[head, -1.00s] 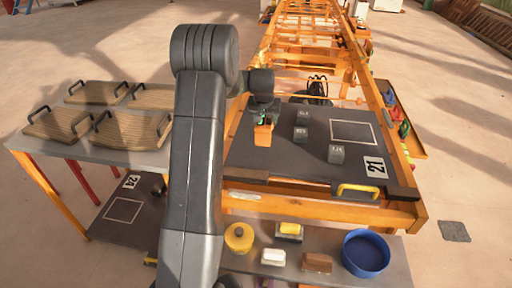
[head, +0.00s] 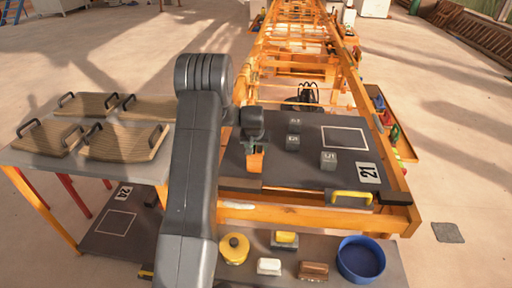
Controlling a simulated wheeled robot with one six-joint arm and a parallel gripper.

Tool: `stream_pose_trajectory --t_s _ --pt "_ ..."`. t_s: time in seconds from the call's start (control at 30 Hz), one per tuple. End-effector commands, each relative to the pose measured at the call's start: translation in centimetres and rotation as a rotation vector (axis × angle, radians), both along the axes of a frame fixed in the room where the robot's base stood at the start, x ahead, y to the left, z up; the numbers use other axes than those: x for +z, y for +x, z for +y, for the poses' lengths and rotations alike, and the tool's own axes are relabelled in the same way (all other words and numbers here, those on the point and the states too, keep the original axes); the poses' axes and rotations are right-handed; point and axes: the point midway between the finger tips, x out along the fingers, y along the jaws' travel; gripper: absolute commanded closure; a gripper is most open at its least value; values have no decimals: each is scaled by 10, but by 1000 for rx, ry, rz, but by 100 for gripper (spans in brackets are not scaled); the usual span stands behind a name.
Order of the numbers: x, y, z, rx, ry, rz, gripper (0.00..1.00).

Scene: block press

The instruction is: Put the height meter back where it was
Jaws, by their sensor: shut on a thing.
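My gripper (head: 253,146) hangs over the left part of the dark board (head: 310,171). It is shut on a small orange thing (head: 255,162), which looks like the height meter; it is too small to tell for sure. The orange thing is upright under the jaws, near the board's front left. I cannot tell whether its bottom touches the board. My grey arm hides the area left of it.
Three grey blocks, one of them in front (head: 328,161), stand right of my gripper. A white outlined square and a "21" label (head: 368,173) mark the board. A yellow handle (head: 351,198) is at its front edge. A blue bowl (head: 361,260) and yellow pot (head: 234,249) stand on the lower shelf.

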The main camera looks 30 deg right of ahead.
Motion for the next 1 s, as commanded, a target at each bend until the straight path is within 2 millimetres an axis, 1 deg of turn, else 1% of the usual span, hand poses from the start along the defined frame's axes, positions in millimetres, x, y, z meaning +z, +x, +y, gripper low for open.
stream_pose_trajectory --t_s 0.13,0.17,0.2,0.27,0.53,0.67,0.77,1.0 --pt "-3 0 0 0 -1 -2 83" --pt "-3 0 0 0 0 0 40" --pt "-2 0 0 0 0 0 32" --pt "-2 0 0 0 0 0 22" --pt "-1 0 0 0 0 0 22" --pt "4 -1 0 0 -1 -1 22" --pt "15 -4 3 0 -2 -2 22" --pt "58 -18 15 0 -2 -2 22"
